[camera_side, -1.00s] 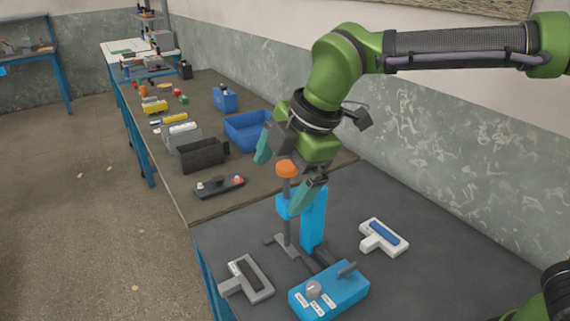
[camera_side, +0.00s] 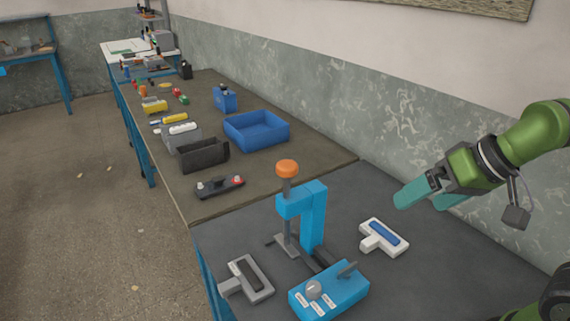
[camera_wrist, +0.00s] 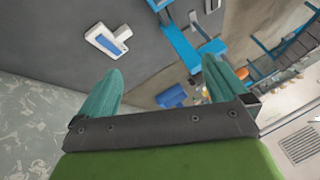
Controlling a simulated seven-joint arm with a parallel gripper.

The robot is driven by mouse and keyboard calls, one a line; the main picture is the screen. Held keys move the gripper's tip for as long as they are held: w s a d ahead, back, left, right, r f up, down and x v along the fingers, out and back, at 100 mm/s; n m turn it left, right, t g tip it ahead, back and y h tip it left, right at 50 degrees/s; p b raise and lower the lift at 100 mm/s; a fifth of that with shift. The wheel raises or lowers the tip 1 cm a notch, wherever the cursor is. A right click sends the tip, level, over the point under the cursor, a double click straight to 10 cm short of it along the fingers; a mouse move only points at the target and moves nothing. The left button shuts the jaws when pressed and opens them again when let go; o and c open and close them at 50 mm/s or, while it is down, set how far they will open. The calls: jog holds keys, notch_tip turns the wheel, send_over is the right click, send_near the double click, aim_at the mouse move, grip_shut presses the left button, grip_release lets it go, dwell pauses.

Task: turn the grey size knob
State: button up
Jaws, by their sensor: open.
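The grey size knob (camera_side: 314,290) sits on top of a blue control box (camera_side: 338,294) at the front of the table, among small white labels. A dark lever stands to its right on the same box. Behind the box stands a blue press (camera_side: 313,215) with an orange top (camera_side: 287,168). My gripper (camera_side: 425,198) is open and empty, in the air to the right of the press and well away from the knob. In the wrist view its two teal fingers (camera_wrist: 158,90) are apart with nothing between them. I cannot make out the knob in the wrist view.
A white device with a blue panel (camera_side: 389,232) lies right of the press; it also shows in the wrist view (camera_wrist: 110,40). A grey device with a dark panel (camera_side: 233,284) lies left of the box. Blue (camera_side: 284,130) and black bins (camera_side: 190,158) stand on the farther table.

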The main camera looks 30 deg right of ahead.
jog(key=shift+s+d+r+m, duration=0.2)
jog(key=shift+s+d+m, duration=0.1)
jog(key=shift+d, duration=0.25)
jog(key=shift+c, duration=0.6)
jog(key=shift+r, duration=0.15)
jog(key=shift+c, duration=1.1)
jog(key=w+a, duration=0.1)
jog(key=a, duration=0.1)
jog(key=a+f+n+g, duration=0.1)
jog(key=w+a+n+g, duration=0.1)
jog(key=a, duration=0.1)
jog(key=shift+w+a+f+y, duration=0.25)
jog(key=shift+w+a+y, duration=0.05)
jog(key=shift+a+y, duration=0.1)
jog(key=c, duration=0.4)
jog(key=m+g+h, duration=0.3)
jog(key=m+g, duration=0.2)
jog(key=m, duration=0.2)
send_over(314, 286)
jog(key=f, duration=0.1)
jog(key=shift+c, duration=0.2)
notch_tip(314, 286, down, 17)
jog(key=shift+r, duration=0.2)
jog(key=c, duration=1.1)
